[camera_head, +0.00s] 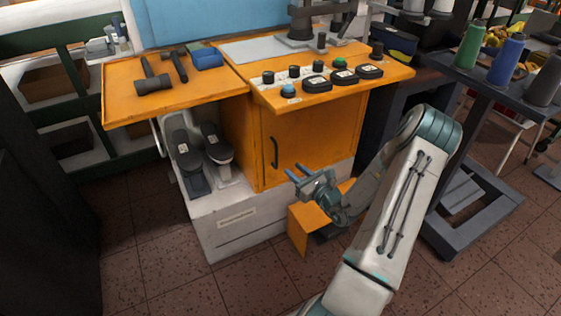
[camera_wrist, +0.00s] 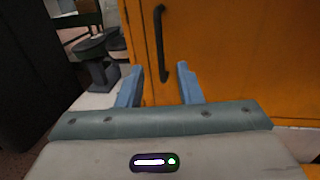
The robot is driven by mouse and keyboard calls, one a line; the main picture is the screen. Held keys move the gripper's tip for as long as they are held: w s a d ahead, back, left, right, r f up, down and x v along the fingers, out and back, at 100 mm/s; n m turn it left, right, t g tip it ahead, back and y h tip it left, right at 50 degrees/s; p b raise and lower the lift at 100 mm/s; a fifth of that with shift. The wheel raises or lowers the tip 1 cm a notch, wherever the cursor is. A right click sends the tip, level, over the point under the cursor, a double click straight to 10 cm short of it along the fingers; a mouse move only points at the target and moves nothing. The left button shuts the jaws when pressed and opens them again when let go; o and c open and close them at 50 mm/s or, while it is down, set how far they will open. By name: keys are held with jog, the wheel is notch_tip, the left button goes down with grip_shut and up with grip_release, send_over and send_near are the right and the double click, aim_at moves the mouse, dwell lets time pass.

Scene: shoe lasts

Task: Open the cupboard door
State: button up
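The orange cupboard door (camera_head: 310,134) is shut, on the front of the orange workbench. Its black vertical bar handle (camera_head: 274,152) is near the door's left edge. My gripper (camera_head: 292,174) is in front of the door, a little below and to the right of the handle in the head view. In the wrist view the door (camera_wrist: 235,60) fills the right side and the handle (camera_wrist: 161,42) stands beyond my fingers. My gripper (camera_wrist: 160,82) is open there, with a clear gap between its two blue fingers. The fingers appear apart from the handle.
Two shoe lasts on stands (camera_head: 222,152) are left of the door on the pale base (camera_head: 240,222). An orange panel (camera_head: 308,222) is low beside my gripper. A dark trolley with spools (camera_head: 470,185) stands right.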

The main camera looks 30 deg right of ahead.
jog(key=b+x, duration=0.1)
jog(key=x, duration=0.7)
jog(key=shift+c, duration=0.2)
grip_shut()
